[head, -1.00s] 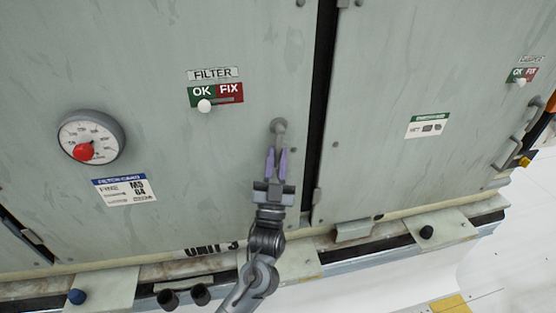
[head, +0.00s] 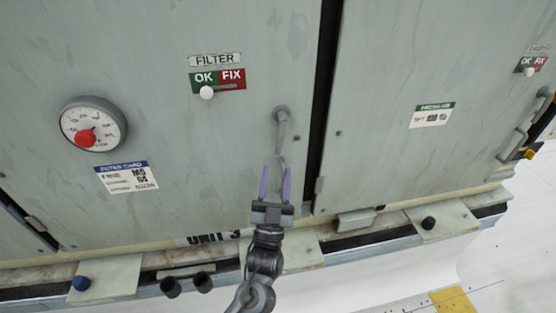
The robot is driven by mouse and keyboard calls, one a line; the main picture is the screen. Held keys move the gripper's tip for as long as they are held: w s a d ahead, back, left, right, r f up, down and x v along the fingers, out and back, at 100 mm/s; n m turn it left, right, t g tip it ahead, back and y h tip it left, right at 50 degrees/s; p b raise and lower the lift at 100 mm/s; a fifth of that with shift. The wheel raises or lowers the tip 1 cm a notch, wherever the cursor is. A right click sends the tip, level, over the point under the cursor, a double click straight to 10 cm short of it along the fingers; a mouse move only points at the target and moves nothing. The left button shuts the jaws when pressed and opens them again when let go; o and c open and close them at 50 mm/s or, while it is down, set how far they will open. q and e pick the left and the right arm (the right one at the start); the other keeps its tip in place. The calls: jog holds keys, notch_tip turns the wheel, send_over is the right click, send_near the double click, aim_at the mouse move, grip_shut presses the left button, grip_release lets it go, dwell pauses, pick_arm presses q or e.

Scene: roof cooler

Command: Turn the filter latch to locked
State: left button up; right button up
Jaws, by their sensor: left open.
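The filter latch (head: 281,118) is a grey handle on the pale green panel, below and right of the FILTER sign (head: 215,60). Its round hub is at the top and its lever hangs nearly straight down. My left gripper (head: 275,170), with purple fingers, is just below the lever. Its fingers are spread apart with nothing held between them, pointing up toward the latch. It looks clear of the lever, but the exact depth gap is hard to tell. My right gripper is out of view.
A dark door gap runs right of the latch. The panel around the latch is mostly free.

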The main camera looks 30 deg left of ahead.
pick_arm(q)
jog(key=shift+v, duration=1.8)
jog(key=shift+c, duration=0.2)
